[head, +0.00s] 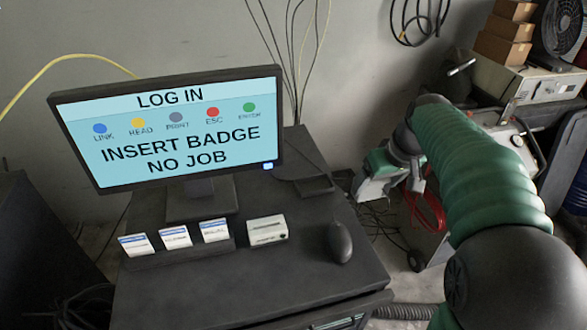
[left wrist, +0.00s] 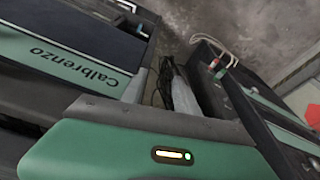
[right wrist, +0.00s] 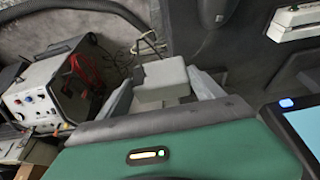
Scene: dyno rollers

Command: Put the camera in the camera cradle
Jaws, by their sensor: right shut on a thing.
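A pale grey block-shaped thing, which I take for the camera (right wrist: 165,78), is between the fingers of my right gripper (right wrist: 160,92) in the right wrist view. The right gripper is shut on it. In the head view the right gripper (head: 370,182) hangs just right of the dark cabinet; its fingertips are small and unclear there. A small dark holder (head: 314,186) lies on the cabinet's right rear part; I cannot tell whether it is the camera cradle. My left gripper (left wrist: 172,88) shows only in the left wrist view, its fingers apart with nothing between them.
The dark cabinet (head: 220,285) carries a monitor (head: 180,125), several white cards (head: 175,237), a small white box (head: 267,230) and a black mouse (head: 340,241). An instrument with red cables (right wrist: 50,88) stands at the right wrist view's left. Cables hang on the wall.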

